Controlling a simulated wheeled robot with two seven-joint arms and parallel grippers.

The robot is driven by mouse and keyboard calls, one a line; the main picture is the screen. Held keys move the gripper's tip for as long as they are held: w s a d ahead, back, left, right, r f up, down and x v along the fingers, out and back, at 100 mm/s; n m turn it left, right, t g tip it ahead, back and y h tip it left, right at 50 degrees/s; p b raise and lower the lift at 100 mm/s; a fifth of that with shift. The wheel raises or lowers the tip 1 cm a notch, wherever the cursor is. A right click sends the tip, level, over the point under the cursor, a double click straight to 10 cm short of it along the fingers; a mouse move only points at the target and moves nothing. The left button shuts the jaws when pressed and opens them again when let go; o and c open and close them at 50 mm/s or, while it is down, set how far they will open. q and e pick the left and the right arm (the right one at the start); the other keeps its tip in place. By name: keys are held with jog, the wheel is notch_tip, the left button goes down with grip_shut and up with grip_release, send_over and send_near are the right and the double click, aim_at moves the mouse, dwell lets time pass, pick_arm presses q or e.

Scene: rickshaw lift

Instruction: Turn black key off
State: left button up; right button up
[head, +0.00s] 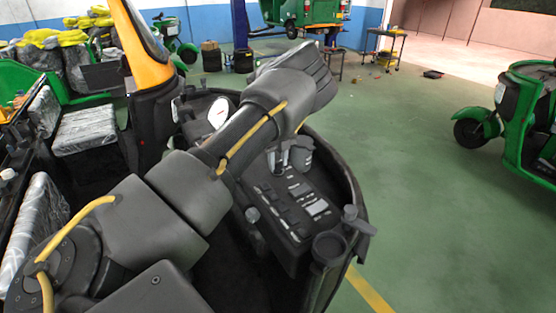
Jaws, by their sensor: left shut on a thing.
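My left arm reaches in from the lower left across the rickshaw's front cab, and its wrist bends down over the dashboard. My left gripper (283,158) is low behind the wrist, at the far end of the switch panel (292,207). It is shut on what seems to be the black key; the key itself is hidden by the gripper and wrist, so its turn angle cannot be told. My right gripper is not in view.
A round cup-like holder (329,247) and a small dark knob (351,214) sit at the dashboard's right end. A green rickshaw (530,120) stands at the right; the green floor between is open.

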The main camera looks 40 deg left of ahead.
aim_at(278, 161)
pick_arm(q)
jog(key=shift+a, duration=0.1)
dwell(0.3)
jog(key=o, duration=1)
jog(key=shift+w+r, duration=0.1)
jog(key=shift+r, duration=0.25)
jog(key=shift+r+b, duration=1.1)
jog(key=shift+r, duration=3.95)
